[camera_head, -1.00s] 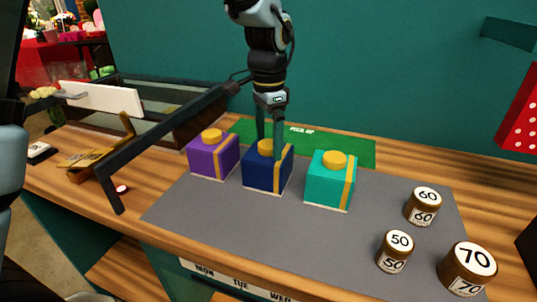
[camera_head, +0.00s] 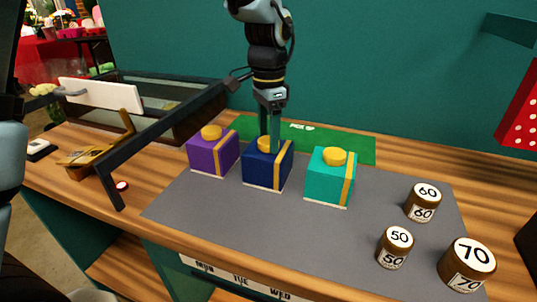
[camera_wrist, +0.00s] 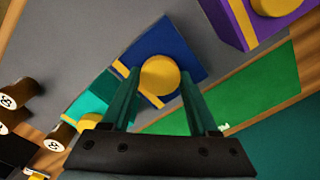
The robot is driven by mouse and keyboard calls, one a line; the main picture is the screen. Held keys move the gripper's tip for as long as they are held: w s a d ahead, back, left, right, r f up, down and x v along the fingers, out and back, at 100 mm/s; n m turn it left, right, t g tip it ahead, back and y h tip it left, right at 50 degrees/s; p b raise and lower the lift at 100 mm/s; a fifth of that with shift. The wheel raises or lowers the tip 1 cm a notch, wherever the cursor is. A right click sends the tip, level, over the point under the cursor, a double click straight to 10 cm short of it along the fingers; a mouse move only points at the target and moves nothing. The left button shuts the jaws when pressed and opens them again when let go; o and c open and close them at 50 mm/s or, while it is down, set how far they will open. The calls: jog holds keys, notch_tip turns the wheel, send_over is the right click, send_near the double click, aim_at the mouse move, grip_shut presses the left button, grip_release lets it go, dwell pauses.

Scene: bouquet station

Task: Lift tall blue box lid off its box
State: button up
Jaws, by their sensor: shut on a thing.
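The dark blue box (camera_head: 262,172) stands in the middle of a row of three boxes on a grey mat (camera_head: 290,235). Its lid has a gold band and a round yellow knob, which shows best in the wrist view (camera_wrist: 160,76). My gripper (camera_head: 269,146) points down over the blue box, its fingers shut on the yellow knob. The lid appears seated on the box, with no gap visible. In the wrist view the fingers (camera_wrist: 158,85) lie on either side of the knob, partly covering the blue lid (camera_wrist: 183,45).
A purple box (camera_head: 209,158) stands close on the left and a teal box (camera_head: 325,187) on the right. Weights marked 60 (camera_head: 423,202), 50 (camera_head: 394,247) and 70 (camera_head: 467,263) stand at the right. A green pick-up mat (camera_head: 345,150) lies behind the boxes.

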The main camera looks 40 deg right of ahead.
jog(key=shift+r, duration=0.15)
grip_shut()
notch_tip(320, 180, up, 10)
jog(key=b, duration=0.2)
dwell(0.5)
jog(key=shift+a, duration=0.1)
dwell(0.4)
